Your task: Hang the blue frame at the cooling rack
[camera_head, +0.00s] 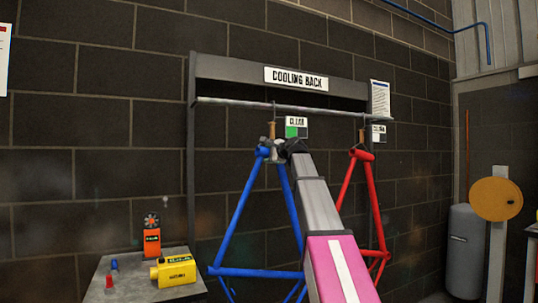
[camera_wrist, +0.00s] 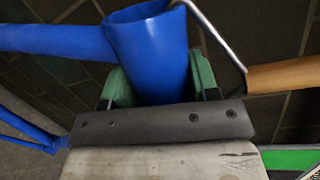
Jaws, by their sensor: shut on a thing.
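The blue frame (camera_head: 237,214) is upright under the left part of the cooling rack (camera_head: 230,71). My gripper (camera_head: 274,151) is shut on its top tube end. In the wrist view the green fingers of my gripper (camera_wrist: 162,88) clasp the blue tube (camera_wrist: 150,50) from both sides. A wire hook with a wooden grip (camera_wrist: 285,75) is right beside the tube, its bent wire reaching the tube's open mouth. I cannot tell whether the wire is inside the tube. In the head view this hook's wooden grip (camera_head: 272,130) is just above the frame's top.
A red frame (camera_head: 372,200) hangs from the right hook, close to my arm. A small table (camera_head: 125,288) at lower left holds a yellow device (camera_head: 176,271) and an orange device (camera_head: 152,240). A grey cylinder (camera_head: 464,250) stands at the right.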

